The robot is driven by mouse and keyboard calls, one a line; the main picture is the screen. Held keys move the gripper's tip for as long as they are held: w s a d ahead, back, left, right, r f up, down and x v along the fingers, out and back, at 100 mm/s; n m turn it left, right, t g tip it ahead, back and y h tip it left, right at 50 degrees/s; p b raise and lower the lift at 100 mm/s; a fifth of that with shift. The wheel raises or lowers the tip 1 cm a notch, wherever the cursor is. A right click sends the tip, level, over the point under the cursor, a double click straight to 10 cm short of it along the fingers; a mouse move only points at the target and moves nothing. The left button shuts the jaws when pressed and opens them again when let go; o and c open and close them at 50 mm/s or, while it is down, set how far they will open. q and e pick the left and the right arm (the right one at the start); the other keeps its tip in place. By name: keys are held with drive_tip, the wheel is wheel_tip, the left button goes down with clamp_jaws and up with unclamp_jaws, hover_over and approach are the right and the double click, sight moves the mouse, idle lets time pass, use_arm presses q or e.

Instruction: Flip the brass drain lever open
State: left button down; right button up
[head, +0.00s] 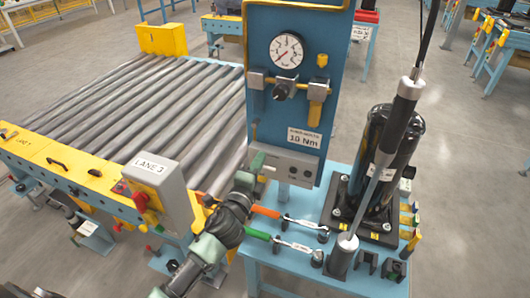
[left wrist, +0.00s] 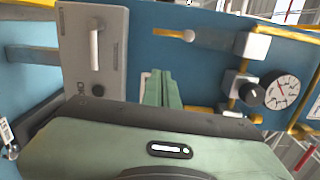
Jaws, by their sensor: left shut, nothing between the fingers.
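A blue panel (head: 262,112) carries a filter with a yellow bowl (head: 315,107). My left gripper (head: 257,163) is at the panel's lower left edge, below and left of the filter, beside a grey box. Its green fingers (left wrist: 158,75) are shut and empty, apart from the brass piece. My right gripper is out of view.
A pressure gauge (head: 287,51) and a black knob (head: 281,91) are on the panel. The grey box (head: 291,165) has a handle. Wrenches with orange and green handles (head: 258,234) lie on the blue bench. A black cylinder (head: 379,165) stands right. A roller conveyor (head: 150,95) is left.

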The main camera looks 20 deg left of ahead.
use_arm(q)
drive_tip(key=shift+s+d, duration=0.2)
drive_tip(key=shift+s, duration=1.65)
drive_tip(key=shift+r, duration=0.1)
drive_tip(key=s+a+f+n+g, duration=0.1)
drive_tip(key=s+f+n+g, duration=0.3)
drive_tip(key=f, duration=0.9)
drive_tip(key=s+f+n+g, duration=0.15)
drive_tip(key=s+f, duration=0.45)
drive_tip(key=f, duration=0.6)
drive_tip(key=s+a+f+n+g, duration=0.15)
drive_tip(key=s+f+g, duration=0.35)
drive_tip(key=f, duration=0.8)
drive_tip(key=s+f+n+g, duration=0.2)
drive_tip(key=s+f, duration=0.3)
drive_tip(key=s, duration=0.6)
drive_tip(key=s+f+n+g, duration=0.2)
drive_tip(key=s+f+n, duration=0.2)
drive_tip(key=s, duration=0.8)
drive_tip(key=s+f+n+g+p, duration=0.1)
drive_tip(key=s+f+n+g, duration=0.1)
drive_tip(key=s+f, duration=0.6)
drive_tip(key=s+d+n, duration=0.1)
drive_tip(key=s, duration=0.3)
